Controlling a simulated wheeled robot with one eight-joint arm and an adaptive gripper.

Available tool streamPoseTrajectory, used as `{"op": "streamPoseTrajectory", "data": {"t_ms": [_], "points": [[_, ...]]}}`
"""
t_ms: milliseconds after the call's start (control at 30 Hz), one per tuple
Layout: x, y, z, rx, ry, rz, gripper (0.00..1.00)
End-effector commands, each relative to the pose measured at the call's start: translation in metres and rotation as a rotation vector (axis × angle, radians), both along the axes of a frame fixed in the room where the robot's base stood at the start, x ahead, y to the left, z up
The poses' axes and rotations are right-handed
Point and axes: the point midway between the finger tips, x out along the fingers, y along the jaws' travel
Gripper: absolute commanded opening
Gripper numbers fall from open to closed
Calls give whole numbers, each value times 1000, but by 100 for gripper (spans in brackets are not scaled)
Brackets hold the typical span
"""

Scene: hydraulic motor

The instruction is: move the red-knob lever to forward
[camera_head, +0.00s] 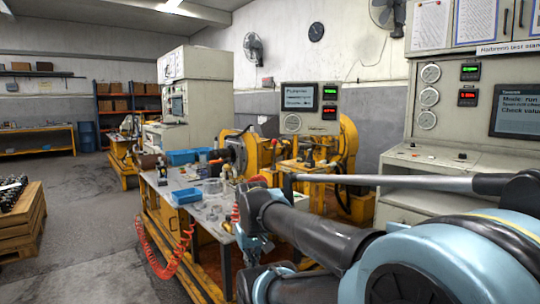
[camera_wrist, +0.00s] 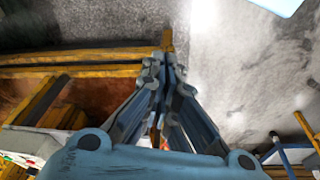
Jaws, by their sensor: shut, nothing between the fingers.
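In the head view my gripper (camera_head: 254,246) hangs low by the near right end of the workbench, partly covered by my arm.
The workbench (camera_head: 213,211) holds blue bins (camera_head: 187,196) and small parts. A red coiled hose (camera_head: 165,268) hangs from its front. The test stand console (camera_head: 430,160) is at the right.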

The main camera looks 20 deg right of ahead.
Motion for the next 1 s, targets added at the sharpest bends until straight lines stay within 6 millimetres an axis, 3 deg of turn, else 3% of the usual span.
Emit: {"op": "streamPoseTrajectory", "data": {"t_ms": [167,500,1000], "points": [[43,-13,41,-100,-18,107,0],[153,-59,121,-356,-21,372,0],[335,-124,206,-736,79,759,0]]}}
